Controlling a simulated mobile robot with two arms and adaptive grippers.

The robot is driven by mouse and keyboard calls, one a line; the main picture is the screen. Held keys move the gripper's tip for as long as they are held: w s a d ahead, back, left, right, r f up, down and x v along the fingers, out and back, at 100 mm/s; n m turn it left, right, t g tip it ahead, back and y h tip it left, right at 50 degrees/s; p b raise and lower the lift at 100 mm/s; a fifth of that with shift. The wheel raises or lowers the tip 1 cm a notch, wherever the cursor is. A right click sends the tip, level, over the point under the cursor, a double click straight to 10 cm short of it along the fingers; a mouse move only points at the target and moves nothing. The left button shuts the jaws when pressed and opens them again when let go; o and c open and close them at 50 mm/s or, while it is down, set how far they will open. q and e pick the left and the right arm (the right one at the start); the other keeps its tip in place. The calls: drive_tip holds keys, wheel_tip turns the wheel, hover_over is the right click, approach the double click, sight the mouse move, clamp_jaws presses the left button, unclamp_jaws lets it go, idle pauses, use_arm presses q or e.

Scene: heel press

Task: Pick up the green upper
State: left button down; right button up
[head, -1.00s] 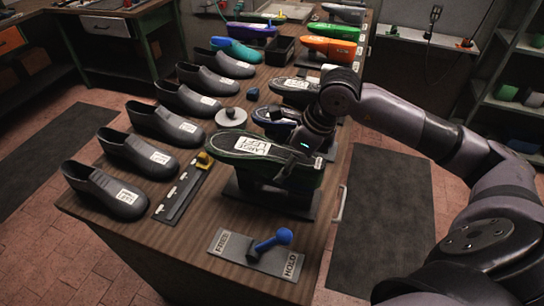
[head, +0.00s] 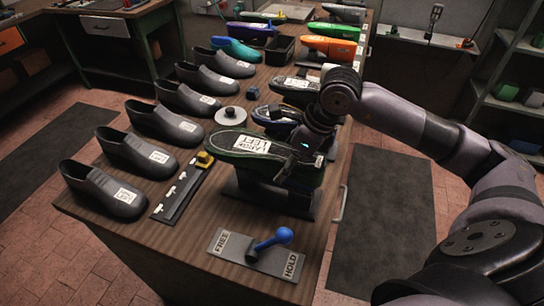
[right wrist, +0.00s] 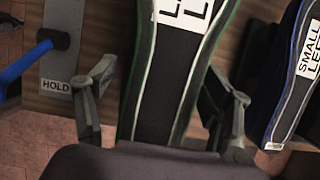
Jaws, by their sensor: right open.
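The green upper (head: 240,144) lies sole up on a dark stand (head: 270,192) at the near right of the bench. Its black sole has a green rim and a white label reading LARGE LEFT. My right gripper (head: 290,168) is over the right end of the green upper. In the right wrist view the open right gripper (right wrist: 162,105) has one finger on each side of the green upper (right wrist: 165,85). Gaps show between fingers and upper, and I cannot tell whether they are below its rim. My left gripper is not in view.
A blue-edged upper (right wrist: 297,75) labelled SMALL LEFT sits close beside the right finger. A blue lever (head: 285,236) on a FREE/HOLD plate (head: 225,246) stands at the bench's near edge. Dark shoes (head: 165,122) line the left side. A grey disc (head: 231,117) lies behind the upper.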

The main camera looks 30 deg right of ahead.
drive_tip(key=shift+c, duration=0.4)
drive_tip(key=c, duration=1.3)
drive_tip(key=shift+r+p, duration=0.5)
drive_tip(key=shift+p, duration=0.05)
wheel_tip(320, 180, up, 20)
drive_tip(key=b, duration=0.1)
drive_tip(key=shift+f, duration=0.2)
drive_tip(key=shift+r, duration=0.5)
